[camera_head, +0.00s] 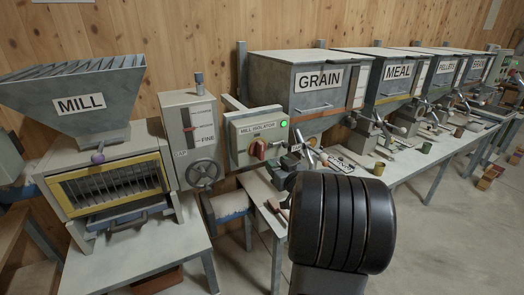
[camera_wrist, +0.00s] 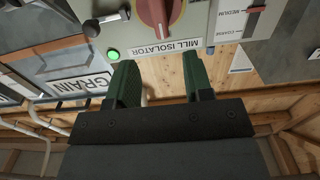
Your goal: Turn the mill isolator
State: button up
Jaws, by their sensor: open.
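The mill isolator is a pale grey box (camera_head: 238,132) on the wall, between the mill and the grain hopper. It carries a red rotary knob (camera_head: 259,150) below its label and a lit green lamp (camera_head: 284,124). In the wrist view, which is upside down, the red knob (camera_wrist: 158,14) is cut off by the top edge, with its raised grip roughly vertical. The green lamp (camera_wrist: 113,54) is also lit there. My gripper (camera_wrist: 163,68) is open and empty, its two green fingers apart and pointing toward the box, short of the knob in the picture.
The mill (camera_head: 82,104) and a grey unit with a handwheel (camera_head: 204,173) stand left of the isolator. The grain hopper (camera_head: 300,84) and other labelled hoppers run along a bench to the right. My dark arm hides part of the bench. Open floor (camera_head: 440,235) lies right.

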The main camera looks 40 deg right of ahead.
aim_at(263, 150)
jog(key=w, duration=0.3)
jog(key=w+d+p, duration=0.1)
jog(key=w, duration=0.6)
jog(key=shift+w+d, duration=0.2)
jog(key=shift+c, duration=0.2)
grip_shut()
